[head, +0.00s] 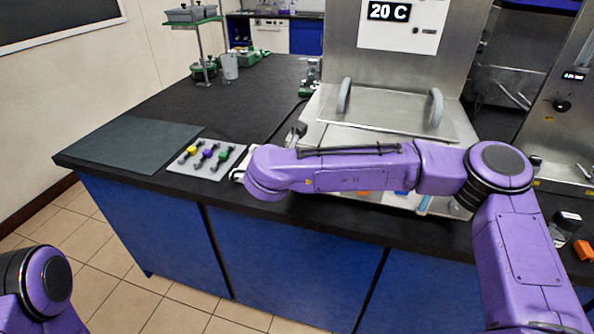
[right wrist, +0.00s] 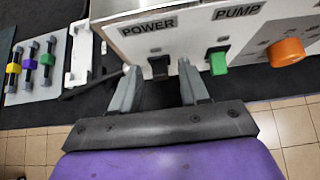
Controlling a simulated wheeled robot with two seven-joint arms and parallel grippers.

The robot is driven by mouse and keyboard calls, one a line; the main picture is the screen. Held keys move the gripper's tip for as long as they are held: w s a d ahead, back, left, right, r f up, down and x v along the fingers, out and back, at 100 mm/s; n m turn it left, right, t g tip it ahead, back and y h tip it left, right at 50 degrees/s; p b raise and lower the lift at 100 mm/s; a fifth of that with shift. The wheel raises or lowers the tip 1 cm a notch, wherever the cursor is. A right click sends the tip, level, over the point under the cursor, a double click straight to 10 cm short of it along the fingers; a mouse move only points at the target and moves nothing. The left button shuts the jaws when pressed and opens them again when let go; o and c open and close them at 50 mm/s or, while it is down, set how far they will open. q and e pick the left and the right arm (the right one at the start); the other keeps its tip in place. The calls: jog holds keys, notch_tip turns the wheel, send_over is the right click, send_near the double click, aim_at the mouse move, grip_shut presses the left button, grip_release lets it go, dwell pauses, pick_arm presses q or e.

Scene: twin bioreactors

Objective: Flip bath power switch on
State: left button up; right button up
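The bath (head: 330,135) is a steel unit with a lid with two grey handles. Its front panel shows in the right wrist view (right wrist: 190,35). The black power switch (right wrist: 160,67) sits under the POWER label; whether it is on or off I cannot tell. My right gripper (right wrist: 158,70) is open and empty, one finger on each side of the power switch, its tips close to the panel. Contact is not clear. In the head view my right forearm hides the panel and most of that gripper. Of my left arm only a joint shows at lower left.
A green switch (right wrist: 218,62) under PUMP and an orange knob (right wrist: 287,51) are right of the power switch. A grey tray with coloured clamps (head: 204,158) lies left of the bath. A display (head: 389,12) reads 20 C. The left countertop is mostly clear.

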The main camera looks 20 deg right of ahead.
jog(key=b+v, duration=0.2)
jog(key=v, duration=0.8)
jog(key=shift+s+r, duration=0.15)
jog(key=shift+s, duration=0.05)
jog(key=shift+a, duration=0.1)
